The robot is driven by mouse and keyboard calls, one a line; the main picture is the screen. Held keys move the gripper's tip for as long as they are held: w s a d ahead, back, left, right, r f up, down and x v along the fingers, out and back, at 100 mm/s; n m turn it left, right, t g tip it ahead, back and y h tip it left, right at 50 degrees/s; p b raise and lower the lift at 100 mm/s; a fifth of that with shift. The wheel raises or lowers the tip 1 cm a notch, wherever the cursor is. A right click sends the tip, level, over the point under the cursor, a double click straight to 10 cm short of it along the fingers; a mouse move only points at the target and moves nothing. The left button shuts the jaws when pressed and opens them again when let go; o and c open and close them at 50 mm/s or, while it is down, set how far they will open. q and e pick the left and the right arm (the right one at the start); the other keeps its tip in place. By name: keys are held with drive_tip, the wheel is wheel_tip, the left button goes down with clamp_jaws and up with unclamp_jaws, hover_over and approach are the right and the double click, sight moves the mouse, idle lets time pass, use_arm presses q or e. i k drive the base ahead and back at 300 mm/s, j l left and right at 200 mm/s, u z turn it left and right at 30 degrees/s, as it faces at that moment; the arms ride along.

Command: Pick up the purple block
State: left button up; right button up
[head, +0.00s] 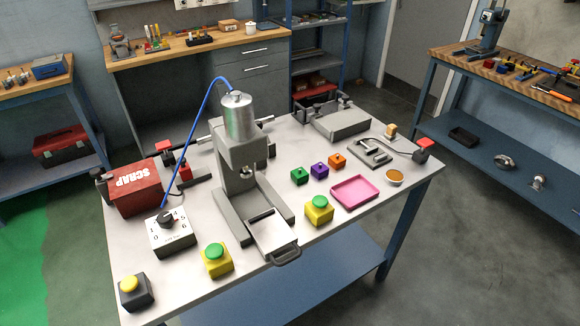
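The purple block (319,170) is a small cube with a knob or hole on its top. It sits on the light grey cart top, right of the press. A green block (299,175) stands close on its left and an orange block (337,160) close on its right, in a slanting row. Nothing covers the purple block. Neither of my grippers shows in the head view.
A grey press (240,160) with a silver cylinder stands left of the blocks. A pink tray (355,191) and a yellow box with a green button (319,210) lie in front of them. A grey fixture (372,152) is at right. A red SCRAP bin (137,188) stands left.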

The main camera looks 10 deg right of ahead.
sight(319, 173)
drive_tip(key=i+l+u, duration=0.15)
drive_tip(key=l+u, duration=0.25)
drive_tip(key=l, duration=0.4)
drive_tip(key=l+u, duration=0.4)
drive_tip(key=l, duration=0.45)
